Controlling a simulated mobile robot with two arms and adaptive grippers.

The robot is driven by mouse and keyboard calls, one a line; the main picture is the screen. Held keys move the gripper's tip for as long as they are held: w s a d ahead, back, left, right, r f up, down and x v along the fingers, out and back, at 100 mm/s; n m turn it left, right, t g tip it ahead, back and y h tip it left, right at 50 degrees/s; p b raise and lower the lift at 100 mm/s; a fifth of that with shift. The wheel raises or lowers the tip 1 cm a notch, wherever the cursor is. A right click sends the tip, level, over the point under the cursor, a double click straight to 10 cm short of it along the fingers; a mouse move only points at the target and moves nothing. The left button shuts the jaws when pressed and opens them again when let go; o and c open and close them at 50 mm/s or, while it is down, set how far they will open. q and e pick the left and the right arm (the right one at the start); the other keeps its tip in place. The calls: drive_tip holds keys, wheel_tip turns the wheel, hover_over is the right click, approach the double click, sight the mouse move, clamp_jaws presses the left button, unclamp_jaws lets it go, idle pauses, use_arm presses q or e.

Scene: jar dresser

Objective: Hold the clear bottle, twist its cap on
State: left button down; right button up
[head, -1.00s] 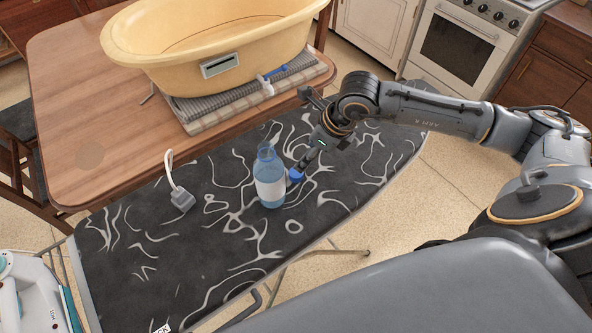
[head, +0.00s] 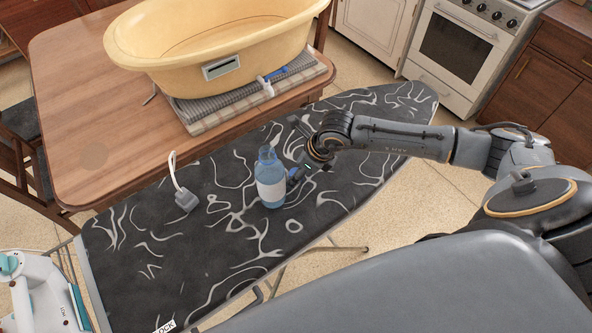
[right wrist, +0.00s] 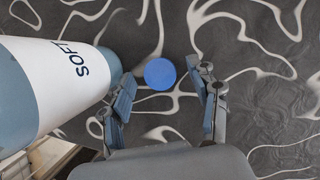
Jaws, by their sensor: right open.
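The clear bottle (head: 271,183), bluish with a white label, stands upright and open-topped on the dark patterned ironing board (head: 235,235). It fills the left of the right wrist view (right wrist: 55,85). A round blue cap (right wrist: 160,74) lies on the board beside the bottle; in the head view (head: 293,172) the gripper partly hides it. My right gripper (head: 302,172) is open just right of the bottle, its fingers pointing down. In the right wrist view the cap shows between the two fingers, not gripped. My left gripper is not in view.
A yellow tub (head: 215,45) stands on folded cloths on the wooden table (head: 90,110) behind the board. A grey plug with a white cord (head: 186,199) lies left of the bottle. An iron (head: 45,295) is at lower left. The board's left part is mostly clear.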

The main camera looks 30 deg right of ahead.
drive_tip(key=shift+w+f, duration=0.1)
drive_tip(key=shift+f, duration=0.15)
drive_tip(key=c, duration=0.8)
drive_tip(key=shift+r, duration=0.15)
wheel_tip(320, 180, up, 18)
drive_tip(key=b, duration=0.4)
